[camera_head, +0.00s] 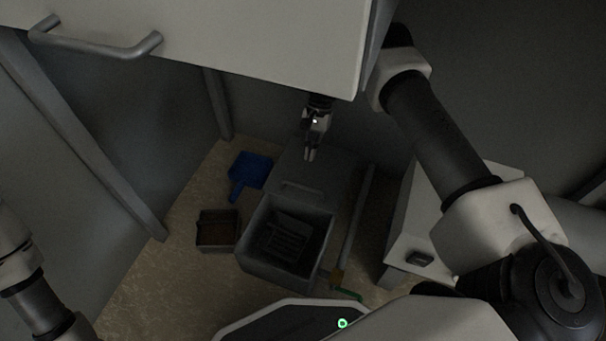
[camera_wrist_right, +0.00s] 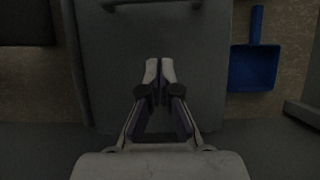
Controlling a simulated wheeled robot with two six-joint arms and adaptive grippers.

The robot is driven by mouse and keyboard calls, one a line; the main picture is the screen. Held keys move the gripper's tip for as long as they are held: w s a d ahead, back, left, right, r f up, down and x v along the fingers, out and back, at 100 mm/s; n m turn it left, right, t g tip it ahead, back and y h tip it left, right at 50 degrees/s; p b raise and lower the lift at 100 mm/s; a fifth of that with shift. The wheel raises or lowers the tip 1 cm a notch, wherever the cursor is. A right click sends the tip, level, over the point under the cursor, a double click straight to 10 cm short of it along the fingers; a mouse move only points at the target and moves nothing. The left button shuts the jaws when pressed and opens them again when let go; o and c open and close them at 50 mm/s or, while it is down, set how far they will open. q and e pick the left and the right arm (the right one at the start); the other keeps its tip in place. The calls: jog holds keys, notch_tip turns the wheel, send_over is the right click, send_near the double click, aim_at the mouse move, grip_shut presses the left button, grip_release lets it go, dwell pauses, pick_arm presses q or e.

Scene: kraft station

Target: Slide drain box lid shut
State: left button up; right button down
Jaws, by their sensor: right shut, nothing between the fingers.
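The drain box (camera_head: 270,273) stands on the floor, a grey box whose near part is open and shows a dark grated inside. Its flat grey lid (camera_head: 325,176) covers the far part, with a bar handle (camera_head: 301,188) near its front edge. My right gripper (camera_head: 310,155) is shut and empty over the far part of the lid. In the right wrist view the lid (camera_wrist_right: 198,60) lies under the shut fingertips (camera_wrist_right: 160,68), and its handle (camera_wrist_right: 150,4) is at the top edge. I cannot tell whether the fingertips touch the lid. My left gripper is out of view.
A blue dustpan (camera_head: 251,168) and a small brown-filled box (camera_head: 217,231) lie left of the drain box. A pole (camera_head: 357,222) lies along its right side, and a white cabinet (camera_head: 410,215) stands further right. A white door with a handle (camera_head: 96,45) overhangs above.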

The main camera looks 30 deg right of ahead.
aim_at(304, 183)
jog(key=b+x, duration=0.1)
jog(key=x, duration=0.3)
jog(key=shift+f+b, duration=0.3)
jog(key=shift+b, duration=0.05)
jog(key=s+a, duration=0.1)
jog(key=s+a+b, duration=0.1)
jog(key=shift+s+a+r, duration=0.2)
jog(key=shift+a+r, duration=0.1)
jog(key=shift+a, duration=0.05)
jog(key=shift+s+a+r, duration=0.1)
jog(key=shift+s+a, duration=0.15)
jog(key=shift+r, duration=0.1)
